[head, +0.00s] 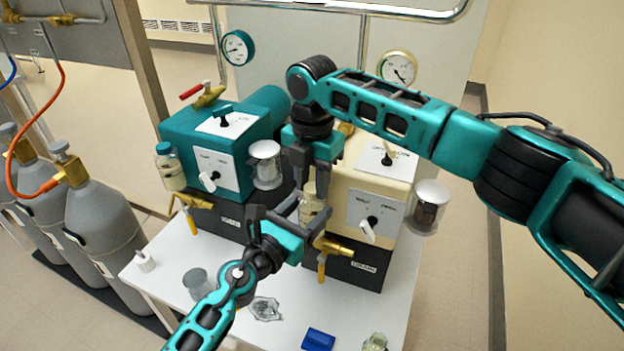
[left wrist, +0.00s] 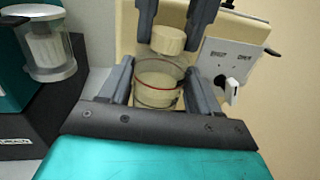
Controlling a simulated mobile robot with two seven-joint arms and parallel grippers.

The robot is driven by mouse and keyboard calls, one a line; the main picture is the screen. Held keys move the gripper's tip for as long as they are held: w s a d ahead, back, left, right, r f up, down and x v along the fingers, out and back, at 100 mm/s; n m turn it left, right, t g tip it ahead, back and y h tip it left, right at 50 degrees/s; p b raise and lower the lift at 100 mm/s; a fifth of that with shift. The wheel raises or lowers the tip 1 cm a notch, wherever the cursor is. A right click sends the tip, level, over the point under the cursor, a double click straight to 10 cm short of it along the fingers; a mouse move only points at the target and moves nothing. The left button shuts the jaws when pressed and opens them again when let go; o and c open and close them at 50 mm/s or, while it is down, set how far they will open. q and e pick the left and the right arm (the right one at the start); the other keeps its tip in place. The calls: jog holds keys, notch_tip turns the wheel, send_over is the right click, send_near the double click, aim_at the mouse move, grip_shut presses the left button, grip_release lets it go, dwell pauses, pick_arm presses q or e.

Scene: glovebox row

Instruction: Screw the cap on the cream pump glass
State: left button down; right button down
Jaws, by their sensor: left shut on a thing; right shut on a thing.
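The cream pump (head: 375,190) stands on the white table on a dark base. My left gripper (left wrist: 160,88) is shut on a clear glass (left wrist: 157,98) with a red line round it, in front of the cream pump. My right gripper (left wrist: 172,22) reaches down from above and is shut on a cream cap (left wrist: 167,40). The cap is above the glass's mouth, a little toward the pump in the left wrist view; whether they touch I cannot tell.
A teal pump (head: 205,150) with a capped jar (head: 170,167) stands to the left. Grey gas cylinders (head: 100,225) stand at far left.

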jog(key=m, duration=0.8)
jog(key=c, duration=0.8)
grip_release()
jog(key=shift+r, duration=0.5)
notch_tip(320, 180, up, 4)
jog(key=shift+f, duration=0.2)
